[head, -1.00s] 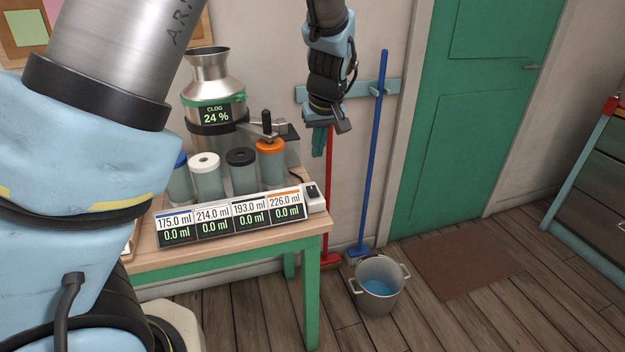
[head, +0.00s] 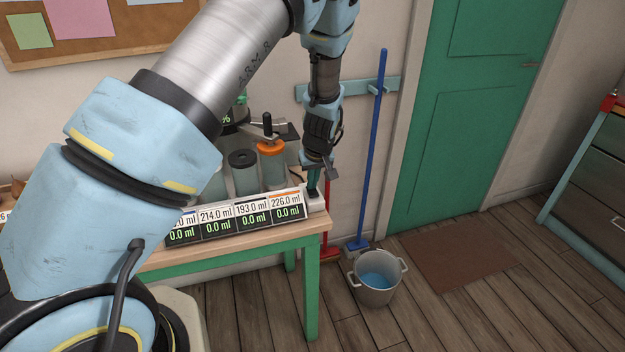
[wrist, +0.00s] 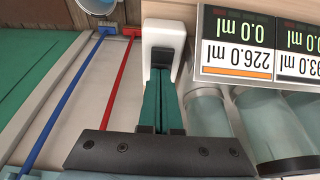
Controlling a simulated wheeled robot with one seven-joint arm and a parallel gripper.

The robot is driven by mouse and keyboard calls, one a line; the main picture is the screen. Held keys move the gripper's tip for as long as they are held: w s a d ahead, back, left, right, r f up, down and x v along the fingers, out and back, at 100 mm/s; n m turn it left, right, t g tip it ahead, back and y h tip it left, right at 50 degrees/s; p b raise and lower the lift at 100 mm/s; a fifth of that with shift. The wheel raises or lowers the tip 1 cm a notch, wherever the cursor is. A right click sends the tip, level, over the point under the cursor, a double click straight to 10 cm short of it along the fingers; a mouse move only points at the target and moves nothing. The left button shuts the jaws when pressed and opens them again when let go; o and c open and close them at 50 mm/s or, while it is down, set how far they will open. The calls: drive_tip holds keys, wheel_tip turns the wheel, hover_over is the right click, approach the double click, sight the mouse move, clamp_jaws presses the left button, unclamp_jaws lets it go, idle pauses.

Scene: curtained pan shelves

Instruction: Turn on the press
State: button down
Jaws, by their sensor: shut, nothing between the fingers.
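The press stands on the wooden table, with a row of displays (head: 245,218) along its front and capped cylinders behind, one with an orange cap (head: 270,147). At the right end of the displays is a white switch housing (head: 317,205). In the wrist view the housing (wrist: 178,28) frames a dark switch (wrist: 162,58). My gripper (head: 313,193) points down at it, with its green fingers (wrist: 161,75) shut together and empty. The fingertips are at the switch; I cannot tell whether they touch it. My arm hides the left displays and much of the metal can.
The table (head: 240,250) has the displays near its front edge. A black handle (head: 267,122) stands up behind the orange cap. A blue pole (head: 371,150) leans on the wall at right.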

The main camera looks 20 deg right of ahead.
drive_tip(key=shift+w+f+g, duration=0.1)
drive_tip(key=shift+f+g, duration=0.1)
drive_tip(key=shift+g, duration=0.1)
idle(0.4)
drive_tip(key=shift+s+a+f, duration=0.1)
drive_tip(key=shift+s+a, duration=0.05)
drive_tip(key=shift+s, duration=0.8)
